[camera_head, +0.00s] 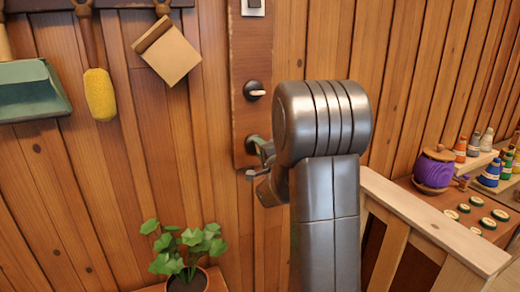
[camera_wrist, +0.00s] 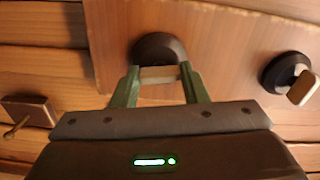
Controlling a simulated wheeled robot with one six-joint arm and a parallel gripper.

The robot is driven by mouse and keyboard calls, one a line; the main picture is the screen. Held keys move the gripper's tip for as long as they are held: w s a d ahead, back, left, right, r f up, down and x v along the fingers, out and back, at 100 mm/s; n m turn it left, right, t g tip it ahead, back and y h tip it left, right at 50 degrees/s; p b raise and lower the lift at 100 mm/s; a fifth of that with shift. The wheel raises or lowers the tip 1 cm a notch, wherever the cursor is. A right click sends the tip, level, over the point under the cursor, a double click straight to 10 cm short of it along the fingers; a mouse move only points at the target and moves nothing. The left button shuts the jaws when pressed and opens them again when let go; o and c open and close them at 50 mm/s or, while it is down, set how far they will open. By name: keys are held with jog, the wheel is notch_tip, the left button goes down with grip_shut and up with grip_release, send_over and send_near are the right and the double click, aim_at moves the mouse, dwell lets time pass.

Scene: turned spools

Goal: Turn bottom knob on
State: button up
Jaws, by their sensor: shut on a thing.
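The bottom knob has a round dark base (camera_wrist: 158,47) and a pale wooden lever (camera_wrist: 158,74) in the wrist view. My gripper's two green fingers (camera_wrist: 158,88) stand on either side of this lever and are shut on it. In the head view my gripper (camera_head: 260,160) is at the lower end of the upright wooden board (camera_head: 238,105). The bottom knob's base (camera_head: 252,143) is partly hidden there by my gripper and arm. The upper knob (camera_head: 255,91), dark with a pale lever, sits above it. It also shows at the right in the wrist view (camera_wrist: 288,72).
A potted plant (camera_head: 186,250) stands below and left. A brush (camera_head: 100,92), a dustpan (camera_head: 30,92) and a wooden square (camera_head: 166,53) hang at upper left. A wooden frame (camera_head: 430,228) and a shelf with a purple spool (camera_head: 433,170) are at right.

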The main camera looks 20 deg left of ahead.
jog(key=shift+m, duration=1)
jog(key=o, duration=1)
jog(key=shift+d, duration=0.1)
jog(key=b+v, duration=0.2)
jog(key=v, duration=1.1)
jog(key=shift+s+d, duration=0.15)
jog(key=shift+s, duration=0.15)
jog(key=p+x, duration=0.2)
jog(key=x, duration=1.2)
jog(key=shift+d, duration=0.1)
